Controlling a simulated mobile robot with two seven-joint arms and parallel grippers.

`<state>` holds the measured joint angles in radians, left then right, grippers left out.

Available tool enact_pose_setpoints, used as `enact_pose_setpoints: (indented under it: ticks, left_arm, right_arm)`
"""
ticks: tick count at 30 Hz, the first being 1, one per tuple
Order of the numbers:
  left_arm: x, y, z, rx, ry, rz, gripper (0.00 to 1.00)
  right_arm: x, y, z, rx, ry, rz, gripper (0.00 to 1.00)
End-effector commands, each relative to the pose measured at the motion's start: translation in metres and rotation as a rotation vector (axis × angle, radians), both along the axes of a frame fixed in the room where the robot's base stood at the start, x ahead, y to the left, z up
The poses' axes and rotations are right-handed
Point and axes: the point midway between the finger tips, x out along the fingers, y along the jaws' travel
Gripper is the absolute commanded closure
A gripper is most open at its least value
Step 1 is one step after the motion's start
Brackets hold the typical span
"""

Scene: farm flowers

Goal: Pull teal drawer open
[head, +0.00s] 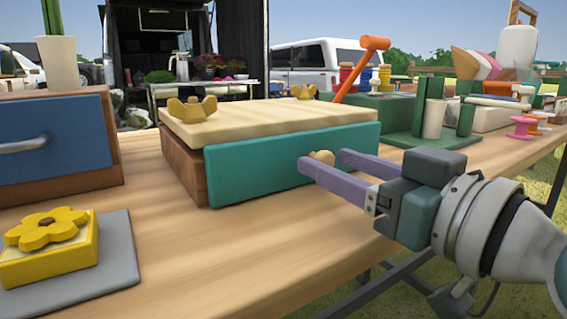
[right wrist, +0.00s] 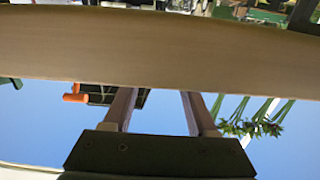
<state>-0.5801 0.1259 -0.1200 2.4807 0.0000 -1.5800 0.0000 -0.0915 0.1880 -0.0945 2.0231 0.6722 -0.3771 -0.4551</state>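The teal drawer front (head: 260,166) faces me on a low wooden box (head: 184,168) with a pale wooden top (head: 265,117). It looks flush or nearly so with the box. A small round wooden knob (head: 322,157) sticks out toward the front's right part. My right gripper (head: 324,160) points at it from the right, its two purple fingers apart, one on each side of the knob. Whether a finger touches the knob I cannot tell. In the right wrist view the fingers (right wrist: 158,100) are also spread, partly behind a pale wooden band (right wrist: 160,60). My left gripper is not in view.
A blue drawer (head: 55,133) with a metal handle stands at the left. A yellow flower block (head: 50,260) sits on a grey plate (head: 118,265) at front left. A green stand (head: 430,135) is behind my right gripper. The tabletop before the teal drawer is clear.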

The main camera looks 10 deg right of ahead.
Motion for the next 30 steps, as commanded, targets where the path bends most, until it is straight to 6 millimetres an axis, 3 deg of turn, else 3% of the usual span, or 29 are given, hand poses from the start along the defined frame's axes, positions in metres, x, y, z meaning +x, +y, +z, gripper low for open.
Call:
enact_pose_setpoints:
  ticks: [1,15,30]
  left_arm:
    - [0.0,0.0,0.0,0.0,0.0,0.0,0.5]
    - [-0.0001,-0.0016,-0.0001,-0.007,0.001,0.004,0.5]
    - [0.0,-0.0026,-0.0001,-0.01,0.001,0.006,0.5]
  right_arm:
    - [-0.0001,0.0,0.0,0.0,0.0,0.0,0.49]
    - [-0.0003,-0.0003,0.0,0.0,0.0,0.0,1.0]
    - [-0.0003,-0.0004,-0.0001,0.0,0.0,-0.001,1.0]
